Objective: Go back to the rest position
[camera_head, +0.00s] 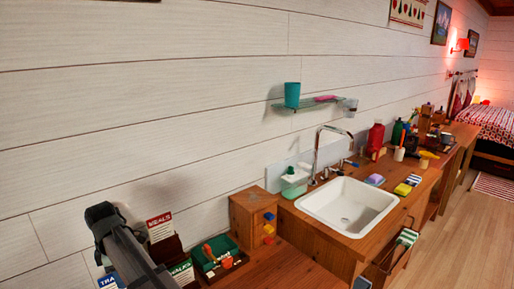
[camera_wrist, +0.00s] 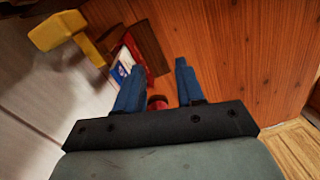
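My gripper (camera_wrist: 159,72) shows in the wrist view with its two blue fingers spread apart. I see nothing clamped between the fingertips. A small red round thing (camera_wrist: 157,102) shows in the gap between the fingers, beyond them. A dark link of my arm (camera_head: 125,250) shows at the lower left of the head view. The fingers cannot be made out there.
Beyond the fingers lie a wooden surface (camera_wrist: 235,55), a yellow object (camera_wrist: 57,30) and a red-and-white item (camera_wrist: 122,68). The counter holds a small drawer box (camera_head: 252,213), a green tray (camera_head: 215,255), and a white sink (camera_head: 347,205). A glass shelf (camera_head: 315,103) is on the wall.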

